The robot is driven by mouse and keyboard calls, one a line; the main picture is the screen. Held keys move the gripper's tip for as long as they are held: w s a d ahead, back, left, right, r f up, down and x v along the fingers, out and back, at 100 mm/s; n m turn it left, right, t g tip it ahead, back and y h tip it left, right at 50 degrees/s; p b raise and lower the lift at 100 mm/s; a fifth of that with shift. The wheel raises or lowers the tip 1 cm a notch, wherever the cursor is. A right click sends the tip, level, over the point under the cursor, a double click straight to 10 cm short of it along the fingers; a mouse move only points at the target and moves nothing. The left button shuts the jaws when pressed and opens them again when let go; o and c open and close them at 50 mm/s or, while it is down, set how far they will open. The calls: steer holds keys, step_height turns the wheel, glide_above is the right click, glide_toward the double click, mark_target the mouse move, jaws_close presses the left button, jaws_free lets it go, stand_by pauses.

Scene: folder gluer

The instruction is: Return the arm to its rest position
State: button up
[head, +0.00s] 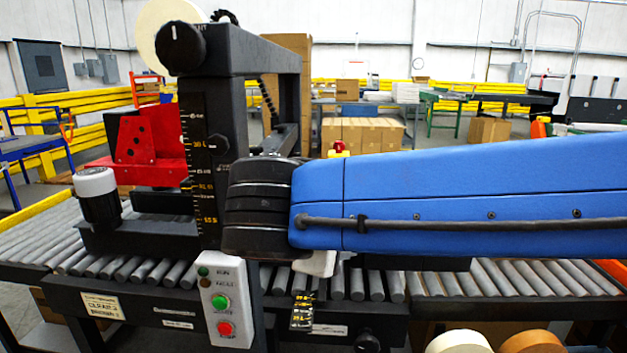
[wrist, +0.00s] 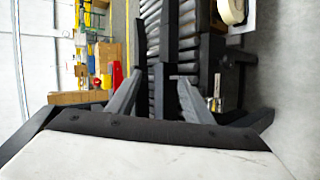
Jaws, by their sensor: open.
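My blue arm (head: 460,195) reaches in from the right edge of the head view and crosses in front of the machine. Its dark joint (head: 262,205) covers part of the black machine frame. Beyond the fingers lie the conveyor rollers (wrist: 151,30).
A black frame (head: 190,150) with a tape roll (head: 168,28) stands over the roller conveyor (head: 490,278). A control box (head: 223,305) with green and red buttons hangs in front. Two tape rolls (head: 459,342) (head: 532,342) sit at the bottom right. Boxes (head: 362,132) stand behind.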

steer(key=s+d+f+m+g+y, duration=0.2)
steer(key=s+d+f+m, duration=0.3)
steer(key=d+f, duration=0.5)
steer(key=s+d+f+m+g+y, duration=0.3)
steer(key=s+d+f+m, duration=0.3)
steer(key=d, duration=0.7)
steer(key=shift+f+m, duration=1.1)
steer(key=shift+f, duration=1.2)
